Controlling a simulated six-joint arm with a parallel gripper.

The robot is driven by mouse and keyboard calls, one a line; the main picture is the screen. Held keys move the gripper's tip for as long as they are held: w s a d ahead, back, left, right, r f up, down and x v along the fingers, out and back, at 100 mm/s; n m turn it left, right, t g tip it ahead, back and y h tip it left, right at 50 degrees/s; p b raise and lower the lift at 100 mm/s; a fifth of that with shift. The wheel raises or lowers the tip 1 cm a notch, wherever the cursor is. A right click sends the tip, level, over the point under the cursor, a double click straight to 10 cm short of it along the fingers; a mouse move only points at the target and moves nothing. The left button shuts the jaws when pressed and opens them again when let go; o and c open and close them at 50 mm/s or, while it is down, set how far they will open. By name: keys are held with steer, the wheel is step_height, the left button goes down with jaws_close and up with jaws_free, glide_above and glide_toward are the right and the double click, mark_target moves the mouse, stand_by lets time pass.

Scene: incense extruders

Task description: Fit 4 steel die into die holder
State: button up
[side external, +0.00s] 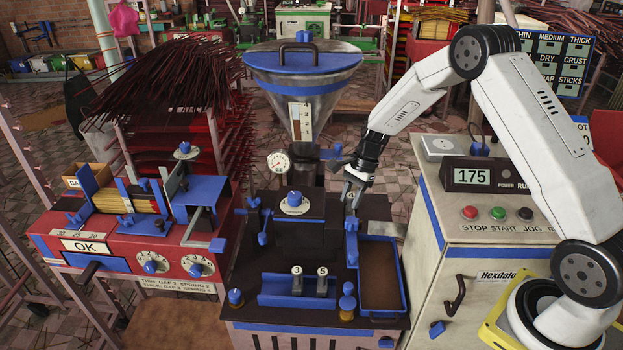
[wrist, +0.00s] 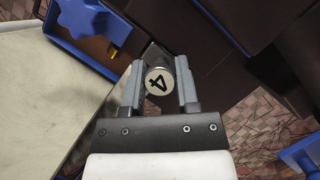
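The 4 steel die (wrist: 158,82) is a short round metal piece with a black 4 on its end face. In the wrist view it sits between the two grey fingers of my gripper (wrist: 160,72), which are shut on it. In the side view my gripper (side external: 352,198) points down beside the dark extruder block, above the blue parts at its right. The die is too small to make out there. The dark extruder block (side external: 300,238) has a dial on top; I cannot tell which part is the die holder.
A blue rack (side external: 268,291) in front holds dies marked 3 and 5. A blue-rimmed tray (side external: 399,275) lies right of the block. A steel hopper (side external: 325,95) and a gauge (side external: 279,163) stand behind. A cabinet with a 175 display (side external: 472,177) is at the right.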

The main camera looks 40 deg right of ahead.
steer(key=o, duration=0.5)
steer(key=v, duration=0.8)
stand_by(0.5)
steer(key=s+a+r+n+t+h, duration=0.1)
steer(key=s+a+n, duration=0.2)
steer(key=s+n, duration=0.3)
steer(key=s+a+r+n+h, duration=0.1)
steer(key=s+a+n+h, duration=0.1)
steer(key=s+a+n, duration=0.2)
steer(key=s+a+r+n+t+h, duration=0.1)
steer(key=s+a+n, duration=0.2)
steer(key=s+n, duration=0.5)
steer(key=shift+s+a+t, duration=0.3)
steer(key=shift+s+a, duration=0.05)
steer(key=shift+s, duration=0.45)
